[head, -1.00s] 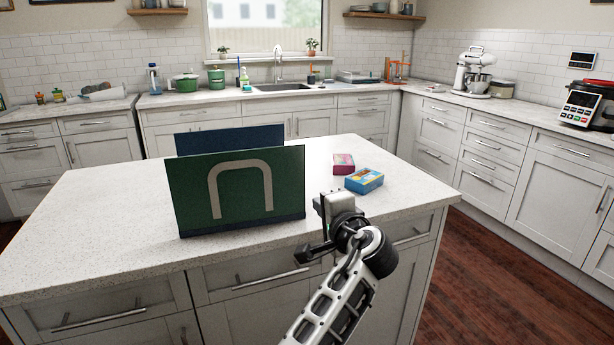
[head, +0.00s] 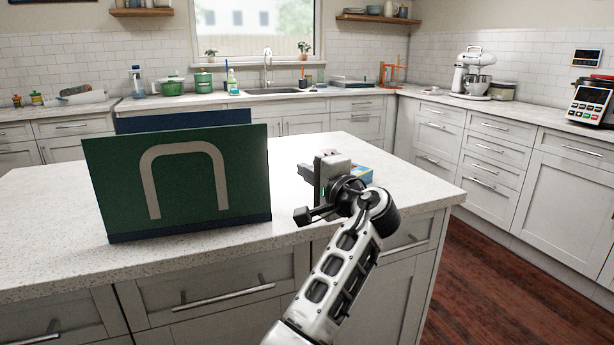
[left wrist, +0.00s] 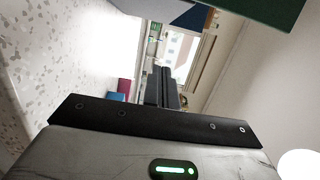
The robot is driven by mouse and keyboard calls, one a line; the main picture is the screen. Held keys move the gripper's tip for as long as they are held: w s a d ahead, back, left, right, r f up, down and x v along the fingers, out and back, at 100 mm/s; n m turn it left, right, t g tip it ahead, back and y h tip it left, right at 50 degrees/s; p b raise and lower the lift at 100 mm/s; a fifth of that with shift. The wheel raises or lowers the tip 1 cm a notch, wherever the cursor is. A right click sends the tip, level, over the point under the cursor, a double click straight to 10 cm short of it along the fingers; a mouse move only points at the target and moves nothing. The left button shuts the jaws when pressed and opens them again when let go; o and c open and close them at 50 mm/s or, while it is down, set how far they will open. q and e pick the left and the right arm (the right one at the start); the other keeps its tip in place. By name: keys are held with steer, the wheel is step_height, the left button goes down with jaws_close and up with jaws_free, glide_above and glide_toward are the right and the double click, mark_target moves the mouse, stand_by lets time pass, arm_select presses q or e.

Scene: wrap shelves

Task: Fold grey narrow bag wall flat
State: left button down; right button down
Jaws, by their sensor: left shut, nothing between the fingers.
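An open bag stands upright on the island. Its green broad wall (head: 180,205) faces me, with a pale arch-shaped handle (head: 185,150) and a dark blue strip along the bottom. A dark blue wall (head: 185,120) shows behind it. In the left wrist view the shut fingers (left wrist: 161,88) point past the bag, whose green wall (left wrist: 262,12) shows at the top right. My right gripper is not in view.
A blue box (head: 362,172) lies on the island, partly hidden behind my left gripper, with a pink box close by. The white speckled island top (head: 400,170) is clear to the right. The back counter holds green pots (head: 172,86) and a sink.

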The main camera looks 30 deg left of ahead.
arm_select(q)
steer(key=x, duration=0.6)
steer(key=shift+w+a, duration=0.15)
steer(key=shift+a, duration=0.2)
steer(key=shift+s+a+p, duration=0.4)
steer(key=shift+s+a, duration=1)
steer(key=shift+s+a+r+p, duration=0.25)
steer(key=shift+a+p, duration=0.1)
steer(key=shift+p, duration=0.35)
steer(key=shift+s+f, duration=0.1)
steer(key=shift+s, duration=0.1)
steer(key=shift+w, duration=0.1)
